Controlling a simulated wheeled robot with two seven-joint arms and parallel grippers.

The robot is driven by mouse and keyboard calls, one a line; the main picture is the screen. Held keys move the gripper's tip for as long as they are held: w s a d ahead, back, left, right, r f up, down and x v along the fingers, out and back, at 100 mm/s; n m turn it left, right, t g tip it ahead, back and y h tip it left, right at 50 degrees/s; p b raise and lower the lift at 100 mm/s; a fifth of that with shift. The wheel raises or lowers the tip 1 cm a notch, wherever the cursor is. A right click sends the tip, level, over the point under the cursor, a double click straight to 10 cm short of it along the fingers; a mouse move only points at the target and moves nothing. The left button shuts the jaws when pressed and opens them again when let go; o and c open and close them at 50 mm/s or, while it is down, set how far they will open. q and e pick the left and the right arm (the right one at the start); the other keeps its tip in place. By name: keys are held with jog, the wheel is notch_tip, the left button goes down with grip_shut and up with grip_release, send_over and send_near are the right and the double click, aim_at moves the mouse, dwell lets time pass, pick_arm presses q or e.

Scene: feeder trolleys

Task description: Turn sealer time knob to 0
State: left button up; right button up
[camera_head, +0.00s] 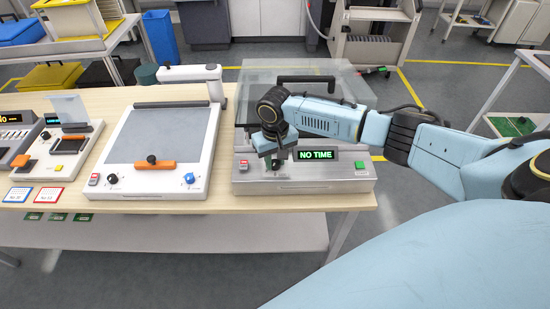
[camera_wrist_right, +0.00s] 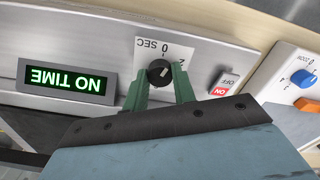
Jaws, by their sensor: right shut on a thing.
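The sealer (camera_head: 330,185) is the grey machine at the right of the bench, with a clear raised lid. Its green display (camera_head: 316,155) reads "NO TIME"; the display also shows upside down in the right wrist view (camera_wrist_right: 66,80). My right gripper (camera_head: 275,160) is at the sealer's front panel. In the wrist view its green fingers (camera_wrist_right: 160,90) are shut on the black time knob (camera_wrist_right: 159,72), one on each side. A label with "0", "SEC" and "2" (camera_wrist_right: 163,47) surrounds the knob. Part of the knob's pointer is hard to read. My left gripper is not in view.
A red and white on/off switch (camera_wrist_right: 223,87) is beside the knob. A white machine (camera_head: 160,150) with a blue knob stands left of the sealer. A green button (camera_head: 359,164) is right of the display. Bare bench (camera_head: 222,188) shows between the machines.

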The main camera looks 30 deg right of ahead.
aim_at(275, 162)
jog(key=shift+r+n+p, duration=0.25)
jog(key=shift+n+p, duration=0.55)
jog(key=shift+f+n+p, duration=0.2)
jog(key=shift+n+p, duration=0.5)
jog(key=shift+n, duration=0.6)
jog(key=o, duration=1)
notch_tip(275, 162, up, 13)
jog(key=shift+r+p, duration=0.2)
jog(key=shift+p, duration=0.15)
